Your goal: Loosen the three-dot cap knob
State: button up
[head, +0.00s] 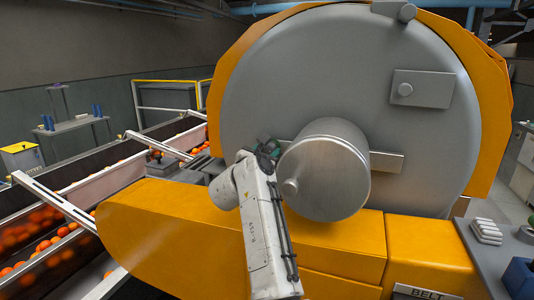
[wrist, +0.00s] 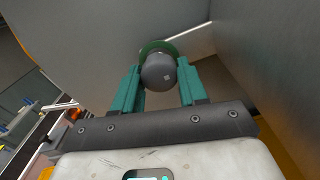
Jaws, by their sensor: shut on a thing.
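A dark round knob (wrist: 158,76) sits between the teal fingers of my gripper (wrist: 160,70) in the wrist view. The fingers are shut on its sides. Its face carries a small pale mark, too small to read as dots. A green ring (wrist: 156,47) shows behind it. In the head view my gripper (head: 264,149) is at the left side of the grey cylindrical cap (head: 336,165), in front of the large drum end (head: 300,85). The knob it holds is hidden there by my gripper and arm.
A second, silver knob (head: 290,187) is on the cap, close to my arm. An orange machine housing (head: 170,222) lies below. Conveyors with oranges (head: 40,250) run along the left. A dark counter (head: 505,255) with small items is at the right.

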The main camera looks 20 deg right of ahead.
jog(key=c, duration=0.4)
jog(key=shift+c, duration=0.2)
jog(key=shift+n+p, duration=0.8)
jog(key=shift+p, duration=0.2)
jog(key=shift+r+n+p, duration=0.1)
jog(key=shift+n+p, duration=0.8)
jog(key=shift+p, duration=0.1)
jog(key=n+p, duration=0.1)
jog(key=n, duration=0.1)
jog(key=shift+s+n, duration=0.1)
jog(key=shift+n, duration=0.3)
jog(key=n, duration=0.6)
jog(key=shift+d+f, duration=0.15)
jog(key=shift+f, duration=0.05)
jog(key=n, duration=0.6)
jog(key=shift+s+r, duration=0.1)
jog(key=shift+c, duration=0.2)
jog(key=shift+d+n, duration=0.15)
jog(key=shift+n, duration=0.15)
